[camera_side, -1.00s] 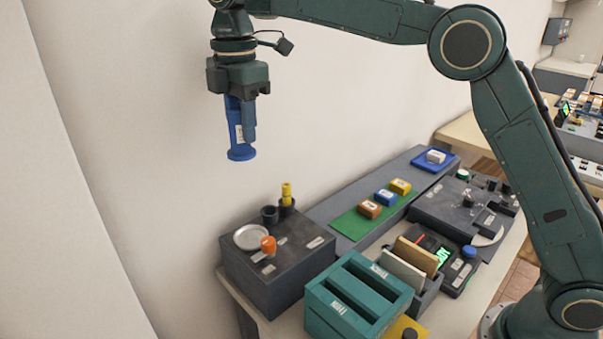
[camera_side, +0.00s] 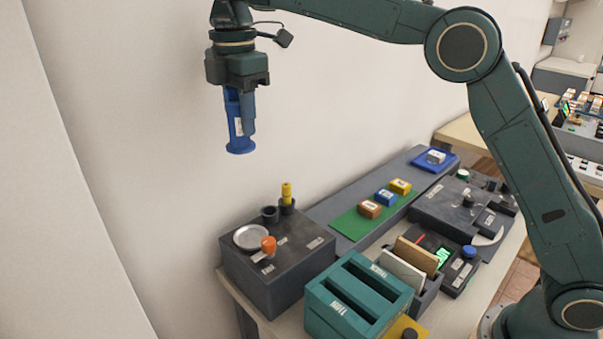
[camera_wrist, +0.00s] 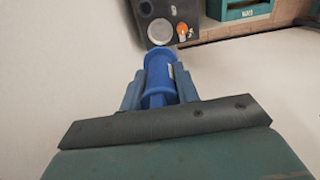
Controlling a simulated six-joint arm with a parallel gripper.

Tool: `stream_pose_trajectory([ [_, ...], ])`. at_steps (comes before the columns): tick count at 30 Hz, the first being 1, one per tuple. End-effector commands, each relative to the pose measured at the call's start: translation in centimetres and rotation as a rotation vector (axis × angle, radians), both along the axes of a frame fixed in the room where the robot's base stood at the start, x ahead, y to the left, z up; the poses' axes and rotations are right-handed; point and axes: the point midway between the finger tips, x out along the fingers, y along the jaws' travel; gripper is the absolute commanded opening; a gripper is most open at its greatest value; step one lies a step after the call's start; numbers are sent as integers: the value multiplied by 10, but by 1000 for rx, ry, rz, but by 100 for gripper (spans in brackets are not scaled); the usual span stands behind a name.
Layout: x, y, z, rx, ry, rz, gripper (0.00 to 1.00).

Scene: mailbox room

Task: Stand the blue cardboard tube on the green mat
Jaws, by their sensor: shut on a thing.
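The blue cardboard tube (camera_side: 238,132) hangs upright in the air from my gripper (camera_side: 247,120), which is shut on it. The tube has a wider rim at its lower end and a white label on its side. It also shows between the two fingers in the wrist view (camera_wrist: 160,80). The green mat (camera_side: 358,222) lies on the grey shelf along the wall, lower and to the right of the tube. An orange, a blue and a yellow small box stand in a row on the mat. The tube is well clear of every surface.
A dark box (camera_side: 278,258) with a round plate, an orange knob and a yellow piece stands below the gripper. A teal slotted tray (camera_side: 357,300) is in front. A blue tray (camera_side: 433,158) with a white block sits at the shelf's far end. The wall is close behind.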

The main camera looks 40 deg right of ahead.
Motion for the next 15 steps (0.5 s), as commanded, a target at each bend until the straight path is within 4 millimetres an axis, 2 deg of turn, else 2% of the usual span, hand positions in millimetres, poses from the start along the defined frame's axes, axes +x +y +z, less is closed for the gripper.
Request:
stream_pose_trajectory([
  [5,0,0,18,1,-4,0,9],
  [15,1,0,31,1,-2,0,9],
])
